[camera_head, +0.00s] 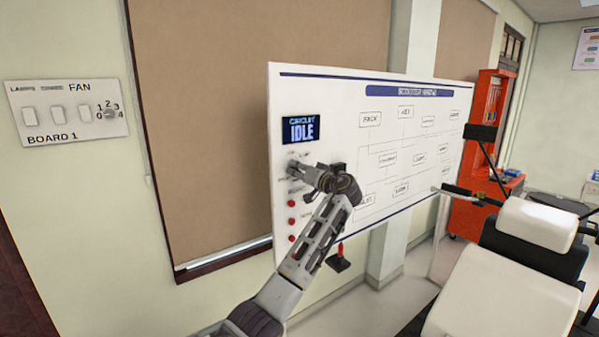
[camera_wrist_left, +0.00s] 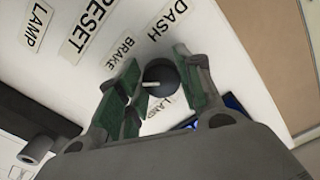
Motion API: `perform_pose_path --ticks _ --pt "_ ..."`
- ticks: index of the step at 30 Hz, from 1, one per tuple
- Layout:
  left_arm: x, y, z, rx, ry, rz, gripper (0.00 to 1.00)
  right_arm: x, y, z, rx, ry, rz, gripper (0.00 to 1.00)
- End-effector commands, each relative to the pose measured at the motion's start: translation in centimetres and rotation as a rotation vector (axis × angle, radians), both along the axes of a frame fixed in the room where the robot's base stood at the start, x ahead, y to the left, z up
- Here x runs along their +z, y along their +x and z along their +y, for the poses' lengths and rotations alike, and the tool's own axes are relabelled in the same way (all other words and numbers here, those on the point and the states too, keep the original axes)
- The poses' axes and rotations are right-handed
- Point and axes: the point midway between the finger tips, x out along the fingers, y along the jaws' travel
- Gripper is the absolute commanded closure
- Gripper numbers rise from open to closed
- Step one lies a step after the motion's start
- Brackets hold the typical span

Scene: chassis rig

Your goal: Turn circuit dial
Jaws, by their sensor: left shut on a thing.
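The circuit dial (camera_wrist_left: 160,76) is a dark round knob with a pale pointer mark, on a white panel in the left wrist view. The labels BRAKE, DASH and LAMP stand around it. My left gripper (camera_wrist_left: 148,88) has its green-padded fingers on either side of the dial and is shut on it. In the head view my left gripper (camera_head: 298,168) reaches the white circuit board (camera_head: 375,90) just below the display (camera_head: 301,130), which reads CIRCUIT IDLE. It hides the dial there. My right gripper is not in view.
Red buttons (camera_head: 291,204) run down the board's left side below the gripper. A wall panel (camera_head: 66,112) marked BOARD 1 has switches and a FAN knob. A white-padded chair (camera_head: 537,225) stands at the right, with a red rack (camera_head: 487,140) behind it.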

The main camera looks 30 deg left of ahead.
Motion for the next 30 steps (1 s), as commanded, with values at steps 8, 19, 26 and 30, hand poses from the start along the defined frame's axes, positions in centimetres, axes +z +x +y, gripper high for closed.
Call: perform_pose_path --ticks 8,19,26,30 --pt "0.2 0.0 0.0 -0.001 0.083 0.199 0.88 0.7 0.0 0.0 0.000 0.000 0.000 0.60" --pt "0.3 -0.1 0.0 -0.001 0.176 0.425 0.88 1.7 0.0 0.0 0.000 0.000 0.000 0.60" --pt "0.2 -0.1 0.0 -0.001 0.205 0.495 0.88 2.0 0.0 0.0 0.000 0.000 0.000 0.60" --pt "0.2 -0.1 0.0 -0.001 0.212 0.511 0.88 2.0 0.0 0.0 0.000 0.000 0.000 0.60"
